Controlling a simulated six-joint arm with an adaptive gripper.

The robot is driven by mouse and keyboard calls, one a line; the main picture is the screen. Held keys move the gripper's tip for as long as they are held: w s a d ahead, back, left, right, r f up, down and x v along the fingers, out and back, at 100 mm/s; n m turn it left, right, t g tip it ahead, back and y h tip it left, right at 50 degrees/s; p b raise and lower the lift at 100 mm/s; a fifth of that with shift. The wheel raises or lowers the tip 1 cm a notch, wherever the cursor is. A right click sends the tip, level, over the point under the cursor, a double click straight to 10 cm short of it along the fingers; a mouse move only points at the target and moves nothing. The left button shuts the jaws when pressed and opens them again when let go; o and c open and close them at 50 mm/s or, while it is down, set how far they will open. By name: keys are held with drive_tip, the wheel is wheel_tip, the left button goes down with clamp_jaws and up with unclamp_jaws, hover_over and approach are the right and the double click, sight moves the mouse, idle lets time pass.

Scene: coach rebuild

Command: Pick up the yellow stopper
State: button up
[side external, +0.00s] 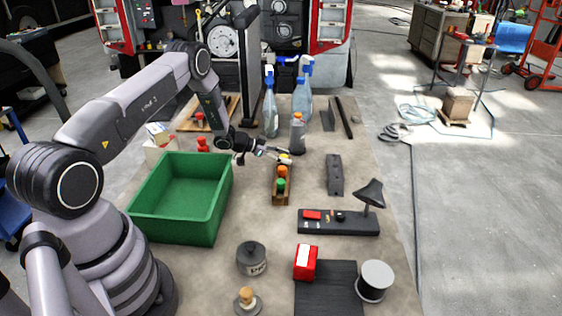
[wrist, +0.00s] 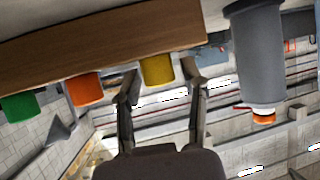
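The yellow stopper (wrist: 157,71) sits at one end of a wooden block (wrist: 90,42), in a row with an orange stopper (wrist: 85,89) and a green stopper (wrist: 19,107). In the side view the block (side external: 274,190) stands mid-table, with the yellow stopper (side external: 284,158) at its far end. My gripper (wrist: 161,80) is open, one finger on each side of the yellow stopper in the wrist view, with gaps showing beside it. In the side view my gripper (side external: 280,156) reaches in from the left, nearly horizontal. Contact with the stopper cannot be told.
A grey bottle (side external: 297,135) stands just beyond the block, close to my gripper; it also shows in the wrist view (wrist: 258,50). Spray bottles (side external: 270,112) stand behind. A green bin (side external: 183,195) is at the left. Table between block and dark bar (side external: 334,176) is clear.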

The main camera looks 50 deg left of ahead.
drive_tip(key=c, duration=0.5)
